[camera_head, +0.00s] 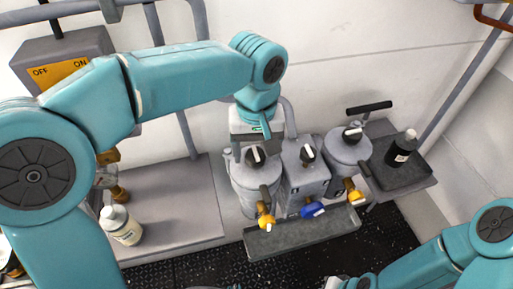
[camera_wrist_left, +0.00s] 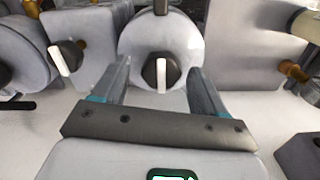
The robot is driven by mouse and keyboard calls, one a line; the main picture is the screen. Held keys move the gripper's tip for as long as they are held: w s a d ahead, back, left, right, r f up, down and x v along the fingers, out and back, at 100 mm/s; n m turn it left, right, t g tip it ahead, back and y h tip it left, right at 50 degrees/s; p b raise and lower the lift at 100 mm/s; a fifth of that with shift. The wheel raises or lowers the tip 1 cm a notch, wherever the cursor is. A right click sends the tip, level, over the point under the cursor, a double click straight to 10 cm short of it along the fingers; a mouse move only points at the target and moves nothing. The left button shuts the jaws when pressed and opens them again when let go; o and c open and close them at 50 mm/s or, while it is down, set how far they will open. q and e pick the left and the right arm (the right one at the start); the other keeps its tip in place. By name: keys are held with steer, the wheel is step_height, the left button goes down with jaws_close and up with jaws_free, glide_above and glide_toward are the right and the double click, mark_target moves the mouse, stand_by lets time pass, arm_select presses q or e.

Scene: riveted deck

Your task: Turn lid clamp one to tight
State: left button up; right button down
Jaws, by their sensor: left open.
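My left gripper (camera_head: 257,140) is above the lid of the leftmost grey vessel (camera_head: 248,190). On that lid is a dark round clamp knob (camera_head: 257,160) with a white pointer bar. In the left wrist view the knob (camera_wrist_left: 160,72) lies between the two spread fingers, with gaps on both sides, and its white bar runs nearly straight up and down. The gripper is open and holds nothing. I cannot read a number on this lid.
A middle grey canister (camera_head: 305,185) and a right grey vessel (camera_head: 345,155) stand close beside, each with a similar knob. Yellow and blue taps stick out in front above a grey trough (camera_head: 300,235). A white bottle (camera_head: 120,228) and a dark bottle (camera_head: 400,148) stand either side.

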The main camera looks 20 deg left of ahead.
arm_select(q)
steer(key=shift+a, duration=0.1)
steer(key=c, duration=1.1)
steer(key=shift+o, duration=0.2)
steer(key=shift+r+m, duration=0.1)
steer(key=shift+m, duration=0.2)
steer(key=m+p, duration=0.1)
steer(key=m, duration=0.1)
steer(key=shift+r+m, duration=0.1)
steer(key=shift+m, duration=0.3)
steer(key=m+p, duration=0.2)
steer(key=m, duration=0.3)
steer(key=shift+m, duration=0.3)
steer(key=m+p, duration=0.1)
steer(key=m, duration=0.3)
steer(key=shift+p, duration=0.3)
steer(key=shift+w+m+p, duration=0.1)
steer(key=shift+m+p, duration=0.45)
steer(key=shift+m, duration=1.85)
